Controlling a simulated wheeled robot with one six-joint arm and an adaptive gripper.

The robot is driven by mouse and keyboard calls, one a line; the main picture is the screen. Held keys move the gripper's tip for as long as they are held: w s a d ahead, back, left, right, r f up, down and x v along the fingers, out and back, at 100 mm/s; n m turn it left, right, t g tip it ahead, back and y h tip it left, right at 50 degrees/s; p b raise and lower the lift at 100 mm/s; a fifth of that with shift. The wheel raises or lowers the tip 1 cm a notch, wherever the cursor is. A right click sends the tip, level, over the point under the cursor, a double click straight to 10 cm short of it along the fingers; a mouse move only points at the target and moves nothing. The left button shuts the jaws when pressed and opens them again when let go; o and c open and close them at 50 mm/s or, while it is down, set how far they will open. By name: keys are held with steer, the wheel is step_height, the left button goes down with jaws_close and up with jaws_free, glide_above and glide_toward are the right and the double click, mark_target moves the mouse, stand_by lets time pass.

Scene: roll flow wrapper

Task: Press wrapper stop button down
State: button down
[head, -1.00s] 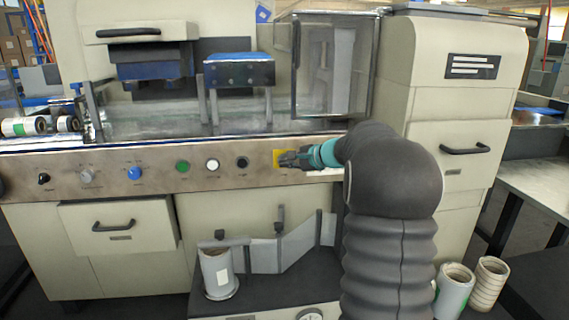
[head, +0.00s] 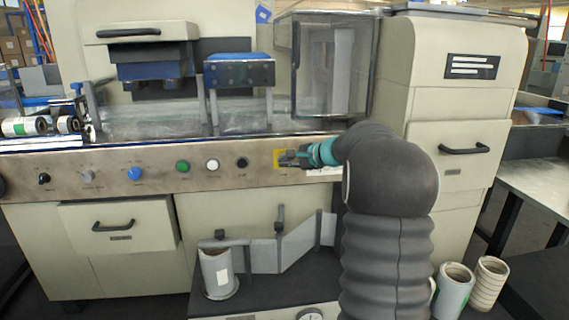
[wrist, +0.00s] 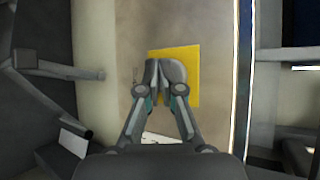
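A yellow square plate (head: 278,154) sits at the right part of the wrapper's metal control panel (head: 60,164). It also shows in the wrist view (wrist: 190,85). No stop button is visible on the plate; my gripper covers the plate's middle. My gripper (head: 284,159) is in front of the plate, pointing at it. In the wrist view its two fingertips (wrist: 165,70) are together with nothing seen between them. I cannot tell whether the tips touch the button or the panel.
Left of the plate are a black knob (head: 242,162), a white button (head: 212,165), a green button (head: 182,166) and a blue button (head: 134,173). A clear guard box (head: 330,70) stands above. Rolls stand on the floor at right.

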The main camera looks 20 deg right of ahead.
steer(key=shift+f, duration=0.1)
steer(key=shift+s+b, duration=0.25)
steer(key=shift+b, duration=0.1)
steer(key=s+a+b, duration=0.1)
steer(key=s+b, duration=0.2)
steer(key=s, duration=0.3)
steer(key=shift+a+b, duration=0.35)
steer(key=shift+w, duration=0.1)
stand_by(1.3)
